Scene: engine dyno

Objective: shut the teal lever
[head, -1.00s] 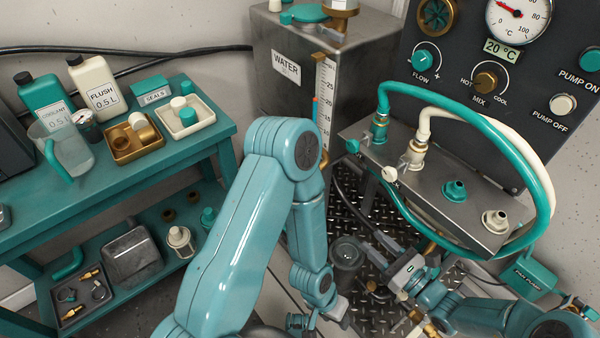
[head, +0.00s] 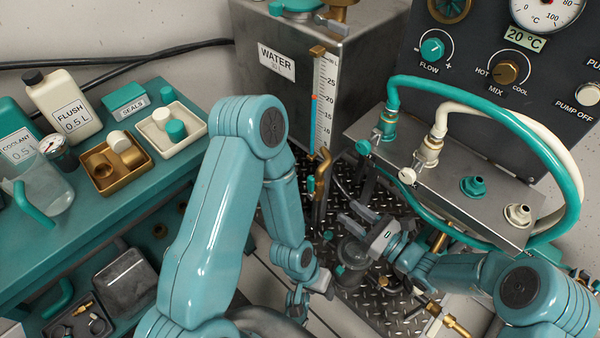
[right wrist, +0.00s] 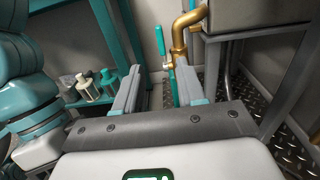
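A narrow upright teal lever (head: 311,183) sits by the brass pipe (head: 321,166) at the water tank's lower front. In the right wrist view the lever (right wrist: 170,50) stands beside the brass elbow, ahead of and between my fingers. My right gripper (head: 356,220) is open and empty, its fingers pointing left toward the pipe, apart from the lever. In the right wrist view the gripper (right wrist: 160,92) shows both fingers spread. My left gripper (head: 310,290) hangs low in the middle; its finger gap is unclear. A teal-ended handle (head: 363,147) also shows on the hose manifold.
The water tank (head: 285,80) stands behind the pipe. The hose manifold (head: 450,190) with teal and cream hoses is above my right arm. A teal bench (head: 100,222) with bottles and trays is at left. Dark tread plate (head: 350,292) lies below.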

